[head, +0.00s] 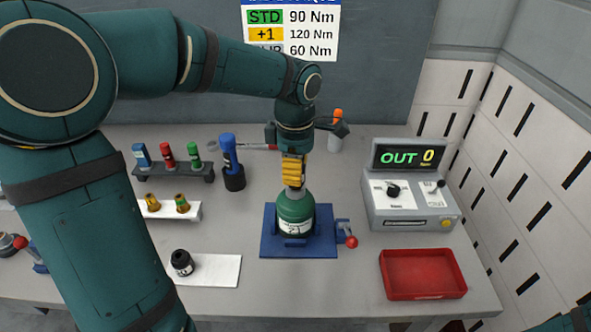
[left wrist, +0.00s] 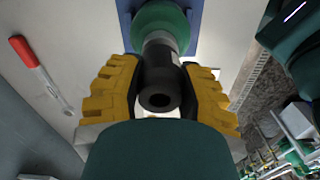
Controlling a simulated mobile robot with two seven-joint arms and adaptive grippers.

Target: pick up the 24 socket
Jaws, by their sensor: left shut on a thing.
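My left gripper (head: 293,172) is above the green cylinder (head: 295,212), with its yellow fingers pointing down at the cylinder's top. In the left wrist view the gripper (left wrist: 160,90) is shut on a dark hollow socket (left wrist: 159,78), its open end toward the camera. This socket lines up with the grey neck of the green cylinder (left wrist: 160,24); I cannot tell whether it is seated on it. Another black socket (head: 182,262) stands on a white mat (head: 218,270) at the front left. I cannot read a size on either socket. My right gripper is not in view.
The cylinder stands in a blue fixture (head: 270,247) with a red-knobbed lever (head: 351,241). A control box (head: 410,200) reading OUT 0 and a red tray (head: 422,274) are to the right. A dark rack (head: 174,174) of coloured items and a blue tool (head: 229,155) stand left.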

